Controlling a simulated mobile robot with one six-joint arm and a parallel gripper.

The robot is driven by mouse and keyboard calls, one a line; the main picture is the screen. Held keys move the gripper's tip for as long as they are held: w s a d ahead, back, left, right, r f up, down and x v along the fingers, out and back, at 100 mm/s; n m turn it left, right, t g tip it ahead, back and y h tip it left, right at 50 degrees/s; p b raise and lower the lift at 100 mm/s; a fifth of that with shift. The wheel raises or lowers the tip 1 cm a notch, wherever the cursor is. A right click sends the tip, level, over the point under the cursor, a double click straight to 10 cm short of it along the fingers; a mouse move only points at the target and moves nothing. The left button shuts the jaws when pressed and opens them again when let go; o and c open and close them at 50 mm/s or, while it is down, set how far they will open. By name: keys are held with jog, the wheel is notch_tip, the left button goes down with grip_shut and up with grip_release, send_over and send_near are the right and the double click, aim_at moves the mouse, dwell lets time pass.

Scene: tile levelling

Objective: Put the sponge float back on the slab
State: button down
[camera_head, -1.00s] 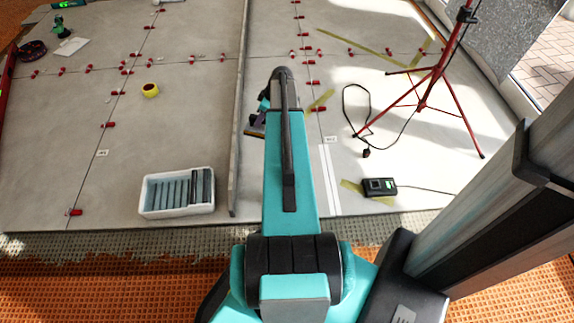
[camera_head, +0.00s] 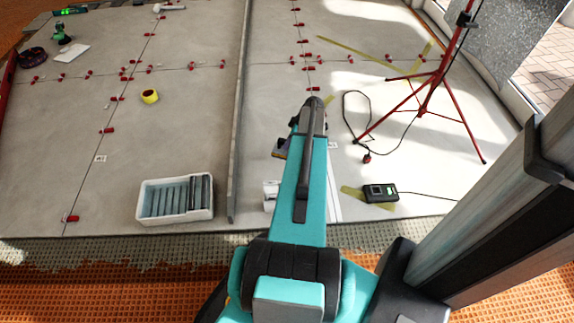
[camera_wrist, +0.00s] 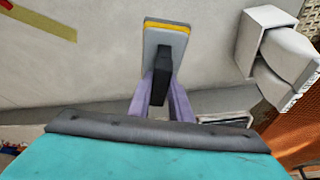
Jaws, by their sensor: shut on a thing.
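The sponge float (camera_wrist: 168,35) has a grey plate, a thin yellow layer and a black handle. In the wrist view it is at the upper middle, with the grey slab behind it. My gripper (camera_wrist: 161,88) has purple fingers and is shut on the black handle. In the head view my arm hides most of the gripper and float; a small dark and purple part shows left of the arm at its far end. The slab (camera_head: 200,110) is a wide grey tiled floor. I cannot tell whether the float touches it.
A long metal straightedge (camera_head: 237,130) lies left of my arm. A white object (camera_head: 270,194) is beside the arm. A red tripod (camera_head: 430,95), cable and black device (camera_head: 380,193) are at right.

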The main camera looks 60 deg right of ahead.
jog(key=shift+f+b, duration=0.7)
jog(key=shift+f, duration=1.55)
jog(key=shift+f, duration=0.1)
jog(key=shift+f+b, duration=0.9)
jog(key=shift+f, duration=1.5)
jog(key=shift+f, duration=0.15)
jog(key=c, duration=1.6)
grip_release()
jog(key=p+v, duration=0.4)
jog(key=v, duration=0.8)
